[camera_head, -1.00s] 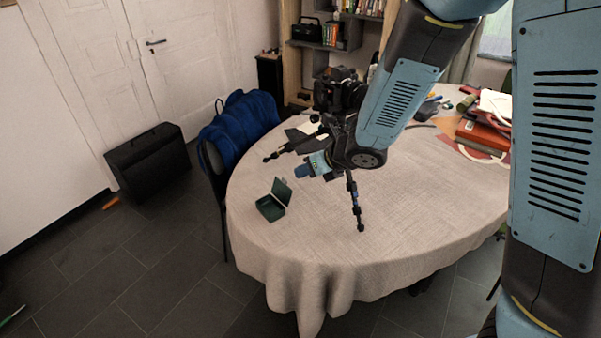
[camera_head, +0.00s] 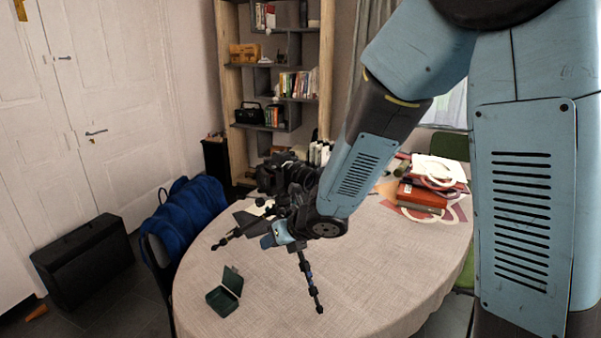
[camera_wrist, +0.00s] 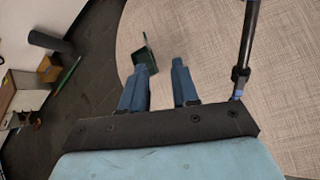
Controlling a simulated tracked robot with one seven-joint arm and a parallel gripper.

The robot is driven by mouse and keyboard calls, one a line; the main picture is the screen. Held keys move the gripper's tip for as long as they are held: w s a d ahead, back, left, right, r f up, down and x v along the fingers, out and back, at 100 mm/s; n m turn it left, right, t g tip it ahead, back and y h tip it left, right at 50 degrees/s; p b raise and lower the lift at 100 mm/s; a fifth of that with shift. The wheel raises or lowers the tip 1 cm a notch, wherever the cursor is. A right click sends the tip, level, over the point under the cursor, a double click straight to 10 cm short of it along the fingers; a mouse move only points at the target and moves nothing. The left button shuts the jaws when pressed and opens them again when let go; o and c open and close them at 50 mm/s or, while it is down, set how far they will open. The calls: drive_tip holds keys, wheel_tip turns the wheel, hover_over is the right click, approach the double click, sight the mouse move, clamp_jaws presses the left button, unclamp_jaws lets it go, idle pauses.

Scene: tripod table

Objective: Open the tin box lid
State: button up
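The small dark green tin box (camera_head: 221,303) stands on the left part of the table (camera_head: 190,285), near its edge. Its lid (camera_head: 233,280) stands raised on the right side of the box. In the wrist view the tin box (camera_wrist: 146,60) lies just beyond my fingertips, partly cut off by them in the picture. My gripper (camera_head: 268,241) is above the table, behind and to the right of the box. In the wrist view my gripper (camera_wrist: 156,70) has its two blue fingers apart with nothing held between them.
A dark tripod (camera_head: 308,280) stands with spread legs close by my gripper; one leg (camera_wrist: 248,45) shows right of my fingers. Red boxes and papers (camera_head: 420,195) lie at the table's far right. The front tabletop is clear.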

drive_tip(key=d+r+m+t+h, duration=0.1)
drive_tip(key=d+r+m+h, duration=0.1)
drive_tip(key=d+r+m, duration=0.35)
drive_tip(key=w+d+r+m+t+h, duration=0.1)
drive_tip(key=d+r+m+h, duration=0.15)
drive_tip(key=d+m, duration=0.65)
drive_tip(key=d+r+m+t+h, duration=0.1)
drive_tip(key=d+r+m, duration=0.4)
drive_tip(key=d+m, duration=0.25)
drive_tip(key=s+d+r+m+g+h, duration=0.1)
drive_tip(key=s+d+r+m, duration=0.2)
drive_tip(key=s+m, duration=0.6)
drive_tip(key=s+d+r+m+g+h, duration=0.1)
drive_tip(key=s+d+r+m, duration=0.2)
drive_tip(key=s+d+m, duration=0.4)
drive_tip(key=s+m, duration=0.3)
drive_tip(key=m, duration=0.1)
drive_tip(key=shift+d+r+m+g, duration=0.15)
drive_tip(key=shift+r+m+g, duration=0.2)
drive_tip(key=shift+m+g, duration=0.05)
drive_tip(key=shift+w, duration=0.1)
